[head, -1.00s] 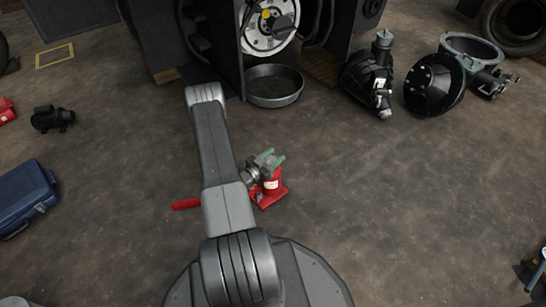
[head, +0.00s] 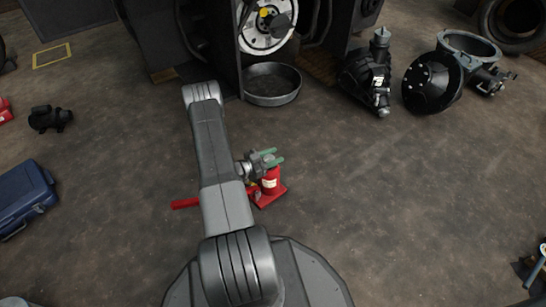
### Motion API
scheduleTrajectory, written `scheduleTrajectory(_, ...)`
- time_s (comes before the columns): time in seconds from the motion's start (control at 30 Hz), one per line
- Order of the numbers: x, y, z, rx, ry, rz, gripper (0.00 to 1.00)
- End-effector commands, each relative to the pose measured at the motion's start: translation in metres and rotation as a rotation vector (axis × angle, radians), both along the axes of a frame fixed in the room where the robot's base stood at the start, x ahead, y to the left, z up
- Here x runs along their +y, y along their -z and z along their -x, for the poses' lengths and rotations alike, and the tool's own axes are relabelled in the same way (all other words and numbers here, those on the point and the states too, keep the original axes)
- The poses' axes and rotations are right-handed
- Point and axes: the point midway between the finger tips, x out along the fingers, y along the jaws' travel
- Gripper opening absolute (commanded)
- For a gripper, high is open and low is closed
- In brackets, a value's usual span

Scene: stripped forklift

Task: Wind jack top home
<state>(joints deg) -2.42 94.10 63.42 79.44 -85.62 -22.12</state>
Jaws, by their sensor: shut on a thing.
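A red bottle jack (head: 270,188) stands upright on the floor, just right of my arm, with a pale label on its body. A red bar (head: 186,204) sticks out to the left from behind my arm; I cannot see where it joins. My gripper (head: 273,158), with green fingertips, is at the top of the jack and shut on it. The fingers and the wrist hide most of the jack top.
Dark machine parts (head: 368,75) and a round black housing (head: 434,83) stand at the upper right. A blue case (head: 24,198) is at the left. The floor right of the jack is clear.

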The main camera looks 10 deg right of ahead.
Motion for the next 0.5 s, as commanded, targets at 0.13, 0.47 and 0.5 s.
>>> scheduleTrajectory(0.13, -0.0004, -0.0025, -0.0012, -0.004, 0.000, 0.003, 0.53)
scheduleTrajectory(0.47, 0.0002, -0.0010, -0.0005, -0.001, -0.001, 0.002, 0.65)
scheduleTrajectory(0.5, 0.0013, -0.0011, -0.0002, -0.001, -0.001, 0.001, 0.65)
